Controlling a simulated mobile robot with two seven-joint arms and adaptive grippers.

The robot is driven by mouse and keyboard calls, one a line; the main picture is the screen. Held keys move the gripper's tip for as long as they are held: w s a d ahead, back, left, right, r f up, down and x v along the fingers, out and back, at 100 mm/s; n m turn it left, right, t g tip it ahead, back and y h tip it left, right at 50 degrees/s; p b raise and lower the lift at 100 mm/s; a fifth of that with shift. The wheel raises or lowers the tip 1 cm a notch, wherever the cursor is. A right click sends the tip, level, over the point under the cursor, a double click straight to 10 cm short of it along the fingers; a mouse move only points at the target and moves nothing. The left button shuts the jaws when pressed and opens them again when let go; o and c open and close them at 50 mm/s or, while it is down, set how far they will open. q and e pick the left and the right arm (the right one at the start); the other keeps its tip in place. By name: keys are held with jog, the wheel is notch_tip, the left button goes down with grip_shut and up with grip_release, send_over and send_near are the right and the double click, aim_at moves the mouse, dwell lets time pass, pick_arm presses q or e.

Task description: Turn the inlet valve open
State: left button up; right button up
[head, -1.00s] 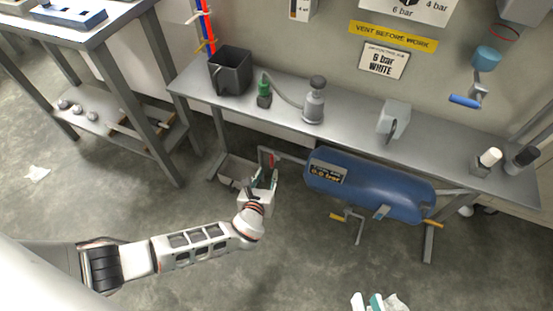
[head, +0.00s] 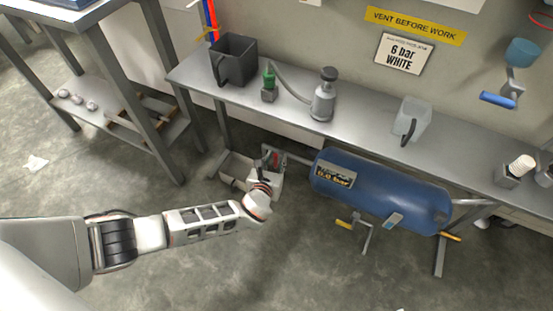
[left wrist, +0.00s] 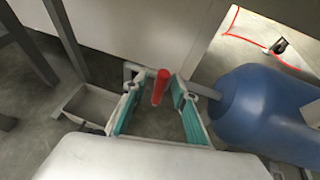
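The inlet valve has a red lever (left wrist: 160,86) on the grey pipe at the left end of the blue tank (head: 380,190). The lever also shows in the head view (head: 276,160), partly hidden by my gripper. My left gripper (head: 268,168) is at the valve, below the bench. In the left wrist view my left gripper (left wrist: 157,90) is open, with its teal-padded fingers on either side of the red lever and gaps visible on both sides. The blue tank (left wrist: 260,105) lies to the right. My right gripper is not in view.
A grey bin (head: 238,168) stands just left of the valve. The bench (head: 200,82) runs above the tank and carries a dark container (head: 234,60) and a grey canister (head: 323,95). Yellow-handled fittings (head: 343,222) hang under the tank. Floor in front is clear.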

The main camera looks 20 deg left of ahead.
pick_arm(q)
grip_shut()
